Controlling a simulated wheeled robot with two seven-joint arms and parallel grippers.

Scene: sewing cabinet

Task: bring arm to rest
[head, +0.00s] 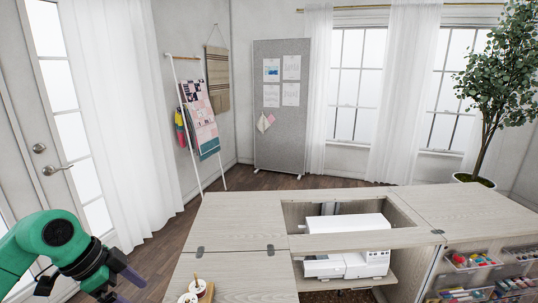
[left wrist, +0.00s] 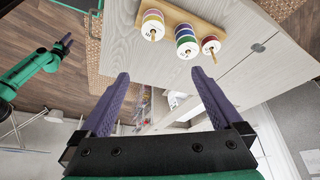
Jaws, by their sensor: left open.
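My left gripper (head: 126,287) is at the lower left of the head view, beside the left side of the sewing cabinet (head: 240,222). In the left wrist view the left gripper (left wrist: 160,76) has its two purple fingers wide apart with nothing between them. The cabinet top (left wrist: 225,60) lies beyond the fingers. Another green arm of mine shows at the left of that view, and its gripper (left wrist: 66,42) looks small and empty. I cannot tell how far its fingers are apart.
A spool rack (left wrist: 180,18) with several thread spools stands on the cabinet top. A white sewing machine (head: 345,262) sits in the cabinet's opening. Clear drawers (head: 475,280) of supplies are at the right. A door (head: 50,120) and free floor (head: 165,238) are at the left.

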